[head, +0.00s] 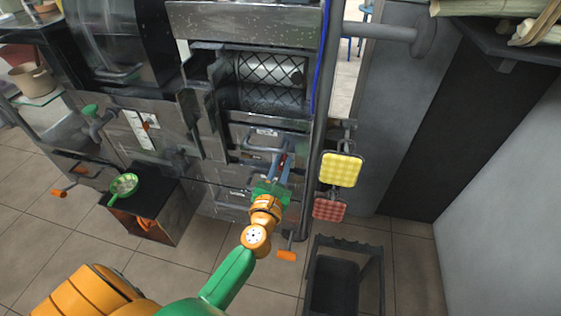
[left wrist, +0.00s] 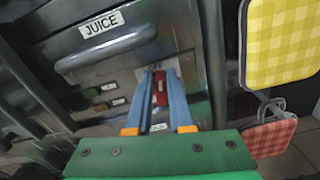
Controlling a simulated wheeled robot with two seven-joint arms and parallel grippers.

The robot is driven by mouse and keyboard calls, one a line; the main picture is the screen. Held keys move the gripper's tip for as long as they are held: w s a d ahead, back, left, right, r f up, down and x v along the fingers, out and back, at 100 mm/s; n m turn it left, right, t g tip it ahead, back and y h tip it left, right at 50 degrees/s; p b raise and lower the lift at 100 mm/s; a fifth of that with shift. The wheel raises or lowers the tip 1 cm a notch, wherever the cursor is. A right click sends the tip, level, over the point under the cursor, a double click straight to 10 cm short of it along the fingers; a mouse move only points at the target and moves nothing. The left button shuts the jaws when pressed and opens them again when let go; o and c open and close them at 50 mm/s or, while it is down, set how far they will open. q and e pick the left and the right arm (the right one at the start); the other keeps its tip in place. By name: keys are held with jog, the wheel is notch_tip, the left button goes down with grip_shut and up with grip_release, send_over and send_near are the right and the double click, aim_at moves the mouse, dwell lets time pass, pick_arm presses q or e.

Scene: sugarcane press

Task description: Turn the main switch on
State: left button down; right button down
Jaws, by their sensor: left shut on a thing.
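The main switch is a small red lever (left wrist: 160,88) on a pale plate on the press's metal front, right of a drawer handle under a "JUICE" label (left wrist: 103,23). My left gripper (left wrist: 160,76) has its two blue fingers on either side of the red lever, shut on it. In the head view my left gripper (head: 283,168) reaches the lower front of the press (head: 205,150), and only a bit of red (head: 283,159) shows by its fingertips. Whether the switch is on or off cannot be told. My right gripper is not in view.
A yellow checked pad (head: 341,169) and a red checked pad (head: 329,208) hang right of the switch. A dark bin (head: 344,265) stands on the floor below them. A green strainer (head: 122,188) sits on a dark box at left. Cane stalks (head: 490,8) lie on a shelf at top right.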

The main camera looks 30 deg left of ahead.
pick_arm(q)
jog(key=m, duration=0.3)
jog(key=m+p, duration=0.1)
jog(key=m, duration=0.2)
jog(key=d+m+p, duration=0.1)
jog(key=m, duration=0.2)
jog(key=shift+w+d+f, duration=0.1)
jog(key=shift+w+f, duration=0.05)
jog(key=shift+f, duration=0.25)
jog(key=m, duration=0.2)
jog(key=m+p, duration=0.1)
jog(key=shift+d+f+m, duration=0.1)
jog(key=shift+f+m, duration=0.15)
jog(key=shift+m, duration=0.05)
jog(key=shift+f+m+p, duration=0.25)
jog(key=shift+m+p, duration=0.05)
jog(key=shift+m, duration=1.2)
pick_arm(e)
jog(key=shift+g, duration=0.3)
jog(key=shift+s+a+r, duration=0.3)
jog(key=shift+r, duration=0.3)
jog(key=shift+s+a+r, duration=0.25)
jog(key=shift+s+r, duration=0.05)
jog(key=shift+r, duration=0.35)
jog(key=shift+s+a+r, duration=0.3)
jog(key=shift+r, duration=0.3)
pick_arm(q)
jog(key=c, duration=0.8)
grip_release()
